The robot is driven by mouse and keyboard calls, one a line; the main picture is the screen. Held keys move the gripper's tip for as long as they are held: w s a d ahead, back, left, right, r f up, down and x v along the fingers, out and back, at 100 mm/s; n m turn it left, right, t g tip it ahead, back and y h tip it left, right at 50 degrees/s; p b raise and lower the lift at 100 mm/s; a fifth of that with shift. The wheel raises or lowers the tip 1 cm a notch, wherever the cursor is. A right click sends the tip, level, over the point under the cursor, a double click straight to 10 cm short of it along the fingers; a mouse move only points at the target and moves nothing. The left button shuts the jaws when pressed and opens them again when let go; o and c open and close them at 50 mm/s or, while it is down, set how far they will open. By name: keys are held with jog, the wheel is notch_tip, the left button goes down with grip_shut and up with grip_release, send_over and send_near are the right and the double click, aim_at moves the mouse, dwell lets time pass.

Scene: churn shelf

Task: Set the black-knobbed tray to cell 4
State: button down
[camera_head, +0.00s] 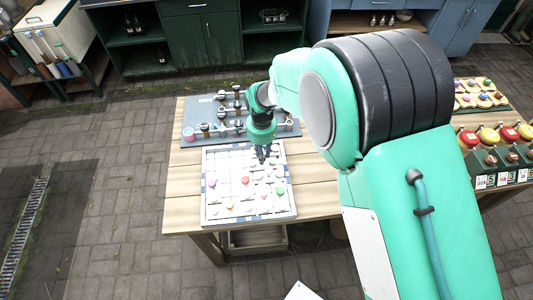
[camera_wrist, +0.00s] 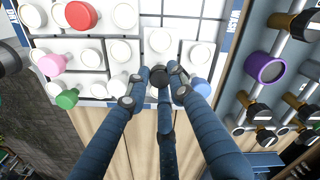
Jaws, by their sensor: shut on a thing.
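My gripper (camera_head: 262,156) is over the upper right part of the white gridded board (camera_head: 204,190). In the wrist view my gripper (camera_wrist: 160,82) has its fingers closed around a black knob (camera_wrist: 160,77). The fingers hide most of the tray under that knob, so I cannot tell if it is lifted or resting. Small white trays with round knobs sit beside it: white ones, a red knob (camera_wrist: 81,15), a pink knob (camera_wrist: 52,64), a green knob (camera_wrist: 68,98) and a blue knob (camera_wrist: 200,87). No cell numbers are readable.
A grey rack (camera_head: 200,107) with several dark-handled items lies behind the board; a purple ring (camera_wrist: 265,67) shows there. Trays of coloured knobs and a green stand (camera_head: 492,159) are at the right of the wooden table (camera_head: 183,208). Some board cells (camera_wrist: 205,30) look empty.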

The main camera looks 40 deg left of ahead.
jog(key=s+a+p, duration=0.1)
jog(key=s+a, duration=1)
jog(key=a, duration=0.1)
jog(key=shift+s+r, duration=0.1)
jog(key=shift+s, duration=0.3)
jog(key=c, duration=1.5)
grip_release()
jog(key=shift+r, duration=0.25)
notch_tip(320, 180, up, 11)
jog(key=shift+r, duration=0.2)
jog(key=shift+w+d, duration=0.1)
